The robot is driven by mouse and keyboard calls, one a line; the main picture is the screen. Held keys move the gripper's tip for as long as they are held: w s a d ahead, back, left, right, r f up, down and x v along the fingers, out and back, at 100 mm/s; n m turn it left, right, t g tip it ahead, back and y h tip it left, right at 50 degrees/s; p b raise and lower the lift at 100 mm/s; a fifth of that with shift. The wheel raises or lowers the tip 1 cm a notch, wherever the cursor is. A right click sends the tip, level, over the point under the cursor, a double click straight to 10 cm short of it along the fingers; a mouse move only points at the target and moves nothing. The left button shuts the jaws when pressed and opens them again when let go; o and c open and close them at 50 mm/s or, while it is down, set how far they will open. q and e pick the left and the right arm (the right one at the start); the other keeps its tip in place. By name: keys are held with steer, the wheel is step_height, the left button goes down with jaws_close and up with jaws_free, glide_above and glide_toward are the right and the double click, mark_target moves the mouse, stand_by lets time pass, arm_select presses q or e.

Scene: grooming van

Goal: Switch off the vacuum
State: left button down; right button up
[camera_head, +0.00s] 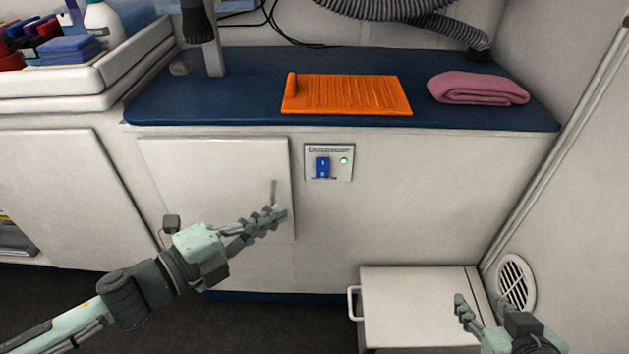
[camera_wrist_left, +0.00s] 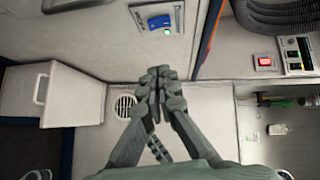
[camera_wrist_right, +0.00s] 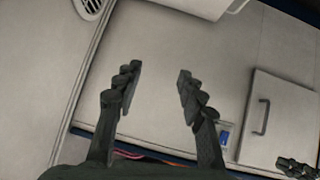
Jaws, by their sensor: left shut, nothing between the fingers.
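A white switch panel (camera_head: 340,175) with a blue rocker (camera_head: 323,167) and a lit green lamp (camera_head: 344,160) is on the front of the white cabinet; its label is too small to read. The rocker also shows in the left wrist view (camera_wrist_left: 158,21). My left gripper (camera_head: 279,212) is shut and empty, below and left of the panel, apart from it. My right gripper (camera_wrist_right: 156,72) is open and empty, low at the right in the head view (camera_head: 481,301). In the right wrist view the panel is partly hidden behind a finger.
A grey ribbed hose (camera_head: 385,9) runs above the blue counter (camera_head: 240,88), which holds an orange mat (camera_head: 350,95) and a pink towel (camera_head: 478,88). A white step box (camera_head: 420,290) stands below the panel. A lit red switch (camera_wrist_left: 264,62) shows in the left wrist view.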

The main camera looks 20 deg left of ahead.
arm_select(q)
steer(key=shift+w, duration=0.1)
glide_toward(323, 168)
steer(key=shift+s+d+f+x, duration=0.35)
steer(key=shift+d+f+x, duration=0.15)
steer(key=shift+x, duration=2.85)
steer(key=shift+p, duration=0.35)
arm_select(e)
steer(key=s+d+f+g, duration=0.1)
steer(key=s+d+f+g+h, duration=0.1)
steer(key=shift+s+d+f, duration=0.15)
steer(key=shift+s+d, duration=0.05)
steer(key=shift+d, duration=0.15)
